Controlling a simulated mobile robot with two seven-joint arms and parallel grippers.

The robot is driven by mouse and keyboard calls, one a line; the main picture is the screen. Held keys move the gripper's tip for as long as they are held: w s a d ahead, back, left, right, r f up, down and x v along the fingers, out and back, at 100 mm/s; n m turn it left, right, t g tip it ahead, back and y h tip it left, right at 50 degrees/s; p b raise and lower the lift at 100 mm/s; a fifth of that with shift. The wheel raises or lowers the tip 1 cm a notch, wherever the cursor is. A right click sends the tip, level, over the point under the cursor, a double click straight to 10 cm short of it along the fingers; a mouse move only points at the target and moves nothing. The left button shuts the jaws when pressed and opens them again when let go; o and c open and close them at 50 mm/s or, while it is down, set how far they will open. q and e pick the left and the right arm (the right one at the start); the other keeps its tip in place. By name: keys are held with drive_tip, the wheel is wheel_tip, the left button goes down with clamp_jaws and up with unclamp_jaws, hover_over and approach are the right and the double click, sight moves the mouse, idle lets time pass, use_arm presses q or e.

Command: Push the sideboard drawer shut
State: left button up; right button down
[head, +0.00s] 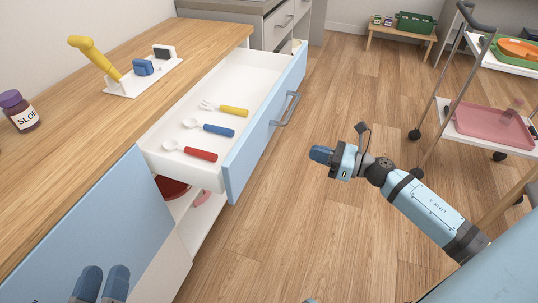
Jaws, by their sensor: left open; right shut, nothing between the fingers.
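The sideboard drawer (262,128) is pulled well out from under the wooden top. Its front is light blue with a grey bar handle (287,108). Inside the white drawer lie a yellow-handled fork (233,111), a blue-handled spoon (217,130) and a red-handled spoon (200,154). My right gripper (321,154) is shut and empty. It is in the air right of the drawer front, apart from it and pointing toward it. My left gripper (101,284) is open at the bottom left, in front of the blue cabinet door, with only its fingers showing.
The sideboard top (75,115) bears a purple-lidded jar (19,112) and a white base with a yellow lever (95,60) and blue block. A trolley (487,125) with a pink tray stands at the right.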

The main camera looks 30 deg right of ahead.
drive_tip(key=f+n, duration=0.1)
use_arm(q)
drive_tip(key=shift+d+f+g+b, duration=0.2)
drive_tip(key=shift+f+g+b, duration=0.2)
drive_tip(key=shift+f+b, duration=0.85)
use_arm(e)
approach(261, 140)
drive_tip(key=shift+n, duration=0.3)
drive_tip(key=shift+r+x, duration=0.1)
drive_tip(key=shift+x, duration=1.8)
drive_tip(key=shift+r+x, duration=0.15)
drive_tip(key=shift+x, duration=1.75)
use_arm(q)
drive_tip(key=shift+f, duration=0.1)
use_arm(e)
drive_tip(key=shift+s+a, duration=0.1)
drive_tip(key=shift+a, duration=0.1)
